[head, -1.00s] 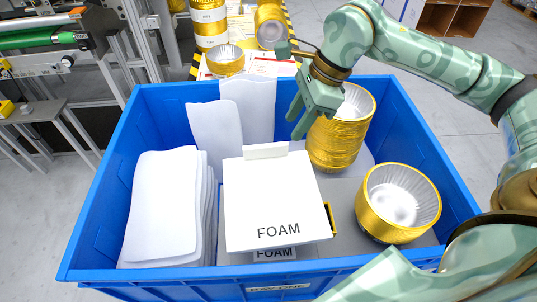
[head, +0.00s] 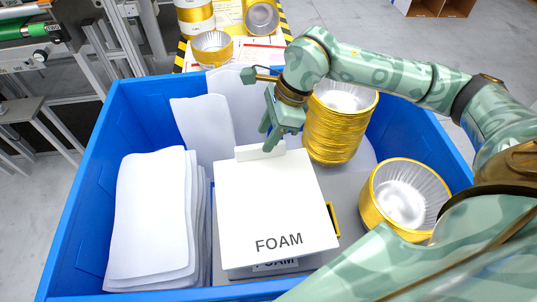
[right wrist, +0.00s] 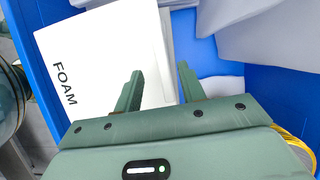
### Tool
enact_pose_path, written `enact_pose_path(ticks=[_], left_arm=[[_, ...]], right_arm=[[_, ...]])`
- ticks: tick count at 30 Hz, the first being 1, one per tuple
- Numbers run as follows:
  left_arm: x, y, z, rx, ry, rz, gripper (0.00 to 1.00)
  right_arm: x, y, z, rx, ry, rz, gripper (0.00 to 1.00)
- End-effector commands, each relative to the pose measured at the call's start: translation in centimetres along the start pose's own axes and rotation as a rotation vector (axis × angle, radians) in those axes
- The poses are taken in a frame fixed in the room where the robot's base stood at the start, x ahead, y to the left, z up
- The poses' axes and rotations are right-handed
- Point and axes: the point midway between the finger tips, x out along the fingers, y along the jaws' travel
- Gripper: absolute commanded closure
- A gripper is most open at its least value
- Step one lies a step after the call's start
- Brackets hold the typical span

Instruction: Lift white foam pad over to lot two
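A white square foam pad (head: 275,205) marked FOAM lies in the middle of the blue bin, with a raised white tab (head: 260,151) at its far edge. The pad also shows in the right wrist view (right wrist: 105,60), with its label at left. My right gripper (head: 271,139) is just above and beside the tab at the pad's far edge. In the right wrist view its two fingers (right wrist: 160,88) are apart, with the pad's edge between them in the picture; I cannot tell whether they touch it. My left gripper is not in view.
The blue bin (head: 85,215) has high walls. White sheets (head: 150,215) stand at its left, more at the back. A stack of gold cups (head: 335,130) and another gold cup (head: 405,195) stand at right. Beyond the bin, a striped-edge table (head: 280,25) holds gold cups.

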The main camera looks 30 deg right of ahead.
Motion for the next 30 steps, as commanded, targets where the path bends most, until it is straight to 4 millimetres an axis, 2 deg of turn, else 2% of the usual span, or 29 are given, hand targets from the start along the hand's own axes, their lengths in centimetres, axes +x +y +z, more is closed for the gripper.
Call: enact_pose_path(ticks=[11,30], left_arm=[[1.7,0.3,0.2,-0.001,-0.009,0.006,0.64],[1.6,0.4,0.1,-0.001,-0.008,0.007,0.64]], right_arm=[[5.1,-0.4,-0.3,0.001,0.001,0.003,0.6],[5.5,-0.4,-0.4,0.0,0.001,0.0,0.6]])
